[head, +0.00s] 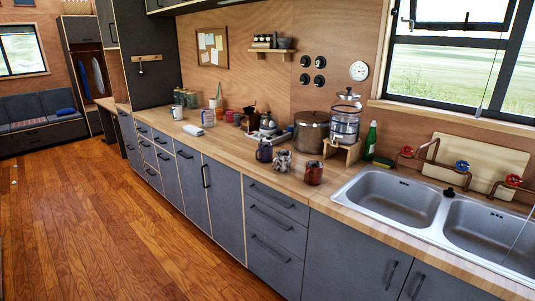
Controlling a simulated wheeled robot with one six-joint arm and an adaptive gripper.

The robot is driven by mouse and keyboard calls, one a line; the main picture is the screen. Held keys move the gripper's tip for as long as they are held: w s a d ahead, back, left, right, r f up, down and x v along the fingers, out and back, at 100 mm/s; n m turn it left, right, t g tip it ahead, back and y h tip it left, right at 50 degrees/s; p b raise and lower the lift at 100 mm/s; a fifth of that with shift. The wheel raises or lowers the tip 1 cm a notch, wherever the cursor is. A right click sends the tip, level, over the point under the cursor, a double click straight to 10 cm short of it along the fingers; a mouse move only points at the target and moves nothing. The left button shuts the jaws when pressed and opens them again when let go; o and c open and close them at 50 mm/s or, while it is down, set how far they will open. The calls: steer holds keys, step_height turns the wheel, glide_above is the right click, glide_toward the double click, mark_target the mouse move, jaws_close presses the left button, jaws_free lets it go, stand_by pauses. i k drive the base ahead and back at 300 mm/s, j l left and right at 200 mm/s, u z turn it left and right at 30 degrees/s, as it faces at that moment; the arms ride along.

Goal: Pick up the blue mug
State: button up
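A dark blue mug (264,152) stands upright on the wooden counter (232,160) near its front edge, left of the sink. A grey-white patterned mug (283,161) stands just to its right. A red-brown mug (313,173) stands further right, closer to the sink. My gripper is not visible in the head view.
A large brown pot (311,131) and a glass dispenser on a wooden stand (342,153) stand behind the mugs. A green bottle (370,141) is by the sink (397,197). Several small items crowd the counter behind the blue mug. The wooden floor (120,225) is clear.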

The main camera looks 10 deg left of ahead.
mark_target(265, 149)
steer(key=i+j+u, duration=0.1)
steer(key=i+j, duration=0.15)
steer(key=i, duration=0.15)
steer(key=i+j, duration=0.2)
steer(key=i, duration=0.2)
steer(key=i+j+u, duration=0.15)
steer(key=i, duration=0.25)
steer(key=i+j, duration=0.25)
steer(key=i, duration=0.15)
steer(key=u, duration=0.05)
